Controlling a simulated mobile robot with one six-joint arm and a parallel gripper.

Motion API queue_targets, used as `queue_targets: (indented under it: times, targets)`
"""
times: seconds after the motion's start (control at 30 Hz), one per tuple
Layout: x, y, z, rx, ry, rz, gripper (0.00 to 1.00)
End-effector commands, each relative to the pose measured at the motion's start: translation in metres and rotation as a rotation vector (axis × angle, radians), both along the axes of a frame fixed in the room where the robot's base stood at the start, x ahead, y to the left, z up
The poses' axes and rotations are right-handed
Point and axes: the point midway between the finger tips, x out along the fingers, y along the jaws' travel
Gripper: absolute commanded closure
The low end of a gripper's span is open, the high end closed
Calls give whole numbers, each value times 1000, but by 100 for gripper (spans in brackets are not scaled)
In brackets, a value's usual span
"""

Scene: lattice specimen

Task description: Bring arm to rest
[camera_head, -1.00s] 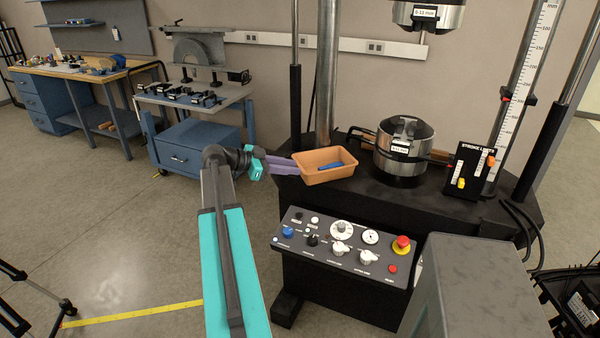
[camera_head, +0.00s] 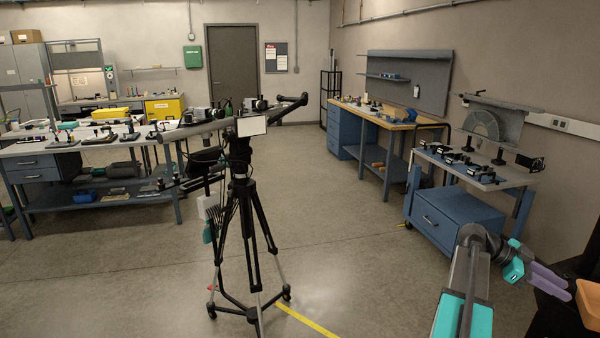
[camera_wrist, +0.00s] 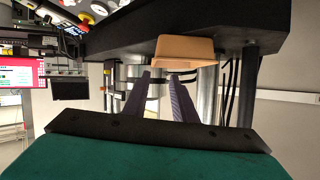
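My gripper (camera_head: 560,285) is at the right edge of the head view, with purple fingers past a teal wrist section. It also shows in the wrist view (camera_wrist: 159,74), where its two fingers stand apart with a clear gap. It is open, with nothing between the fingers. My arm stretches forward, with the fingertips close to an orange bin (camera_head: 589,304) cut off by the frame edge. The bin shows again in the wrist view (camera_wrist: 185,49), beside the finger ends. Whether they touch cannot be told. The bin's inside is hidden now.
A tripod (camera_head: 245,225) stands on open floor at the centre. A blue cart (camera_head: 455,215) and a wooden-topped workbench (camera_head: 375,118) are along the right wall. A long bench (camera_head: 90,145) is on the left. The black machine table (camera_wrist: 125,28) spans the wrist view.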

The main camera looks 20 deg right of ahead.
Motion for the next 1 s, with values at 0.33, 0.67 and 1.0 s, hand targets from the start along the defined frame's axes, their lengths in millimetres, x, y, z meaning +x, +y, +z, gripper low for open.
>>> queue_targets:
  times: [0.33,0.67,1.0]
  targets:
    - [100,43,-63,74,57,158,75]
    - [182,122,-156,198,111,324,75]
    - [233,229,-265,400,177,510,75]
